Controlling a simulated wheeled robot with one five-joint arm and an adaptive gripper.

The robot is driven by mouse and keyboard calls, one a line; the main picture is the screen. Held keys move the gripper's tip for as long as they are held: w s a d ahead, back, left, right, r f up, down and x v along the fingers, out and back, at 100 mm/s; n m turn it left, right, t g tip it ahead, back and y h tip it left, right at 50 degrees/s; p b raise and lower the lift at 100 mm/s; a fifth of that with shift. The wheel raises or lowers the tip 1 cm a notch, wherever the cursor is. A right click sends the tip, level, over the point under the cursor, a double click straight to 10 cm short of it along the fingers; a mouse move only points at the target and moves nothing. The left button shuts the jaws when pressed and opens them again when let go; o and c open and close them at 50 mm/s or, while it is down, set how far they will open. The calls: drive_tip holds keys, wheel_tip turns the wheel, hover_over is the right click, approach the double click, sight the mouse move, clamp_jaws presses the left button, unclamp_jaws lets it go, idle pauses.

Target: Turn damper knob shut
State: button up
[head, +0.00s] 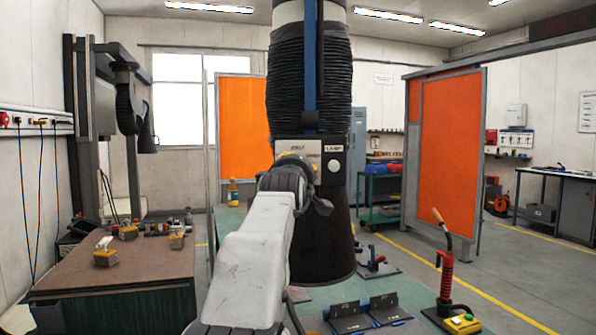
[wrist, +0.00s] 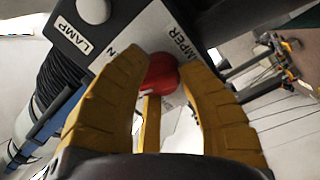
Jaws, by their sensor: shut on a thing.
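The red damper knob (wrist: 162,74) is on a pale control panel (wrist: 125,45), beside a partly hidden label ending in "MPER". My gripper (wrist: 160,66) has its yellow fingers on either side of the knob, shut on it. A narrow yellow piece shows between the fingers, below the knob. The knob's pointer position cannot be made out. In the head view, my arm reaches up to the panel (head: 310,147) on the black extraction hood (head: 322,225) and hides the knob.
A white round button (head: 333,166) sits beside the knob area, under the "LAMP" label. A brown-topped table (head: 120,270) stands left, with several small blocks. Below the hood is a green bench (head: 330,293) with dark fixtures (head: 368,312) and a red-handled tool (head: 446,280). Orange screens (head: 447,150) stand behind.

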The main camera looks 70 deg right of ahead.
drive_tip(key=shift+w, duration=0.1)
idle(0.4)
drive_tip(key=o, duration=1.2)
drive_tip(key=shift+a, duration=0.1)
drive_tip(key=v, duration=1.1)
drive_tip(key=shift+a, duration=0.4)
